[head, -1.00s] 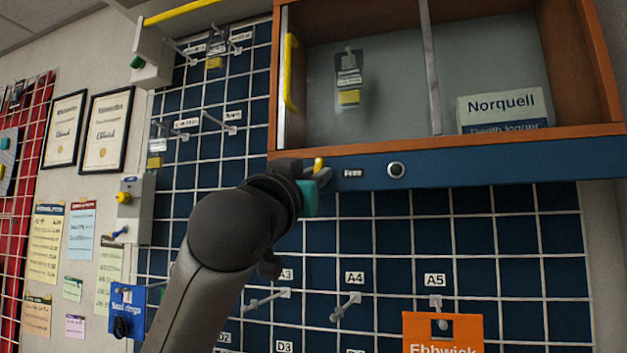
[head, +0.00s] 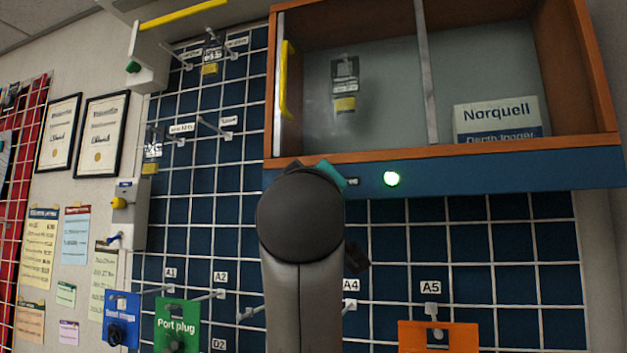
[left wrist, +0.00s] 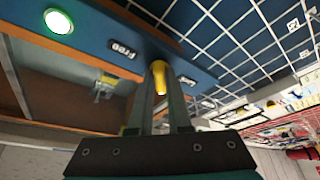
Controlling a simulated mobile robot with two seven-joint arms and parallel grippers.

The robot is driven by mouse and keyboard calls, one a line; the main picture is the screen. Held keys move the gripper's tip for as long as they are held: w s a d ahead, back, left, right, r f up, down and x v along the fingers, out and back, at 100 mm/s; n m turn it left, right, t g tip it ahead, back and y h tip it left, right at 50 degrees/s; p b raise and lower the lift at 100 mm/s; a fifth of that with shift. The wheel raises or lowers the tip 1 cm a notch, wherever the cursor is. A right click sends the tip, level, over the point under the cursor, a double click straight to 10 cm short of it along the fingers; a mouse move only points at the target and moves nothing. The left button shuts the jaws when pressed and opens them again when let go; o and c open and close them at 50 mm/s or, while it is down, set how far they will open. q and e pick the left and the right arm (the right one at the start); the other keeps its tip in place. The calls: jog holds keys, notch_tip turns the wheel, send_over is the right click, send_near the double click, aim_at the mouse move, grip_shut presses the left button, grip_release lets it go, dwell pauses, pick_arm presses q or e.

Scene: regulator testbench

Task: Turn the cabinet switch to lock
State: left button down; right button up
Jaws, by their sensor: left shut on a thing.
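The cabinet (head: 480,168) has a blue lower strip with a round lamp (head: 392,179) lit bright green. The lamp also glows in the left wrist view (left wrist: 58,21). The yellow cabinet switch (left wrist: 159,72) shows in the left wrist view, between the "Free" label (left wrist: 122,49) and another label (left wrist: 207,102) too small to read. My left gripper (left wrist: 162,98) is shut on the switch, with a finger on each side. In the head view my left wrist hides the switch; only a teal part of the gripper (head: 331,174) shows. My right gripper is in neither view.
The cabinet has a sliding glass door with a yellow handle (head: 287,80) and holds a Norquell box (head: 497,118). A blue pegboard grid (head: 480,232) lies below, with hooks, a green Port plug card (head: 176,322) and an orange card (head: 438,336).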

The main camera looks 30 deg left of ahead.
pick_arm(q)
jog(key=shift+n+g, duration=0.3)
jog(key=shift+n, duration=0.4)
jog(key=c, duration=0.9)
grip_release()
jog(key=shift+o, duration=0.2)
jog(key=b+v, duration=0.1)
jog(key=v, duration=1.4)
jog(key=shift+b, duration=0.35)
jog(key=shift+f, duration=0.1)
